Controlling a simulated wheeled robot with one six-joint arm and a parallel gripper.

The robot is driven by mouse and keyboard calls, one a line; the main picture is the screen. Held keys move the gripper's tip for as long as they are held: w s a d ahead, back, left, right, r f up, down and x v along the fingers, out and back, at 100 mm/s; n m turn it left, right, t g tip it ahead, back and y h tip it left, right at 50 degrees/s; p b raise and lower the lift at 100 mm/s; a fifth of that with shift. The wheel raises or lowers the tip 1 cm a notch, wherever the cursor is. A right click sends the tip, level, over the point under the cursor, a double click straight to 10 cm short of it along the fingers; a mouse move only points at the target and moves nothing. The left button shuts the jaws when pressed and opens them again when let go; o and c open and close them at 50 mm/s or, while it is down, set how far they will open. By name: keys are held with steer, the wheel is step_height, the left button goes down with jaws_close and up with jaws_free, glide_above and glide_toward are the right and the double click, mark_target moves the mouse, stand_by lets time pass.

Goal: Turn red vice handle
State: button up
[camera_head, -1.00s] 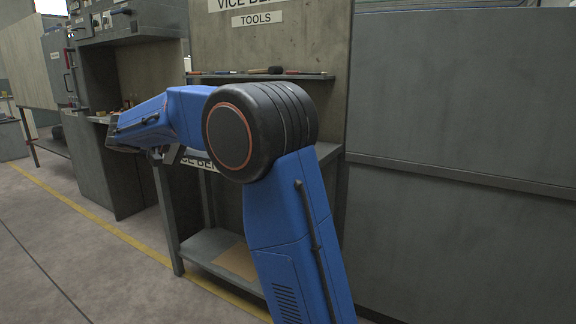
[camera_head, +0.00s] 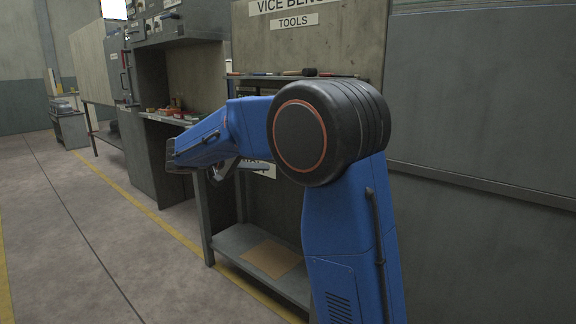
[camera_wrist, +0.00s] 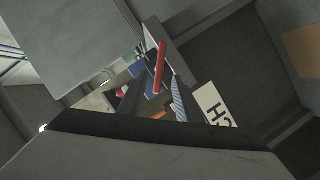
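A thin red bar (camera_wrist: 160,68), which looks like the vice handle, stands slightly tilted near the middle of the wrist view. My gripper (camera_wrist: 155,92) shows there as two dark fingers, apart, with the lower part of the red bar showing between them. Gaps show on both sides of the bar, and I cannot tell how far beyond the fingertips it lies. In the head view my blue arm hides most of the vice area, and the red handle cannot be made out there.
The vice bench (camera_head: 228,240) has a lower shelf with a brown sheet (camera_head: 272,258). A tool shelf (camera_head: 350,76) runs above it. A grey cabinet (camera_head: 150,150) stands to the left, with small parts on its ledge. Open floor (camera_head: 70,230) lies at the left.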

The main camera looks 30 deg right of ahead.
steer(key=x, duration=0.9)
steer(key=shift+d, duration=0.1)
steer(key=shift+c, duration=0.7)
jaws_close()
